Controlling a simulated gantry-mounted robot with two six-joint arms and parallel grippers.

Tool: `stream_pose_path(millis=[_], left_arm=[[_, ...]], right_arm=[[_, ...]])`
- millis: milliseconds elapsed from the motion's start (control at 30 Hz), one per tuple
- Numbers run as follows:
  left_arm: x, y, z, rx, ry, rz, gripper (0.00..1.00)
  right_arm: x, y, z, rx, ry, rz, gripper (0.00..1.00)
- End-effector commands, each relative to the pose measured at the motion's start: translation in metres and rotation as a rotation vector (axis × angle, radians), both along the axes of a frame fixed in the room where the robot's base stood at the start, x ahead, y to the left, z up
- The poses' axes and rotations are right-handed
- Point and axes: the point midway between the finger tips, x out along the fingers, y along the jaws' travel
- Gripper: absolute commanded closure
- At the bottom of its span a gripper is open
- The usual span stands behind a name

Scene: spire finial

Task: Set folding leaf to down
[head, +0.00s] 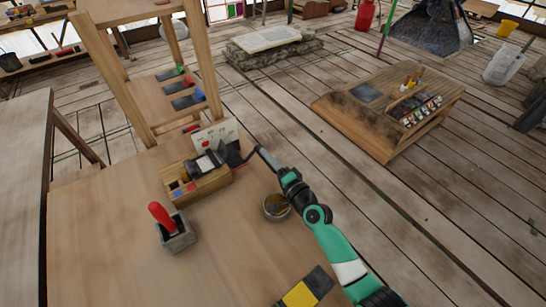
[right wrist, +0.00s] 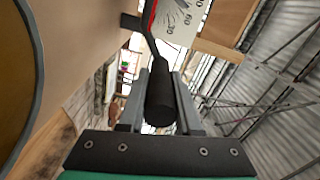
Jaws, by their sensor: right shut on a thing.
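My right gripper (head: 274,165) comes in from the lower right in the head view, beside a wooden box device (head: 198,185) on the table. In the right wrist view its two grey fingers are shut on a black handle (right wrist: 160,103). A thin dark arm runs from the handle up towards a white dial card (right wrist: 178,20) with numbers and a red edge. The card (head: 215,134) stands behind the box in the head view. A dark plate (head: 234,153) is at the box's right end; I cannot tell whether it is the folding leaf. My left gripper is out of view.
A grey box with a red handle (head: 161,214) stands front left of the device. A round cup (head: 276,206) sits close beside my right arm. A yellow and black block (head: 304,290) lies at the table's front edge. Bare tabletop (head: 115,240) lies left.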

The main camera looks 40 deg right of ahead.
Motion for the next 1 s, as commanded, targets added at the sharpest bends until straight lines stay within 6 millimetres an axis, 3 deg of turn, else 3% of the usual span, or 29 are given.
stream_pose_path(millis=[467,500,633,1000], left_arm=[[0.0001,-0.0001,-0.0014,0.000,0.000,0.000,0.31],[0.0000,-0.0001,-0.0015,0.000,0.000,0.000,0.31],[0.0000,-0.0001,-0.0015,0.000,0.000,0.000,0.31],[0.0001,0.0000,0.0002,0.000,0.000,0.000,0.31]], right_arm=[[0.0005,0.0019,-0.0031,0.018,0.003,0.003,1.00],[0.0005,0.0020,-0.0034,0.018,0.003,0.003,0.60],[0.0006,0.0019,-0.0029,0.017,0.002,0.004,0.38],[-0.0011,0.0034,-0.0015,0.016,0.000,0.006,0.38]])
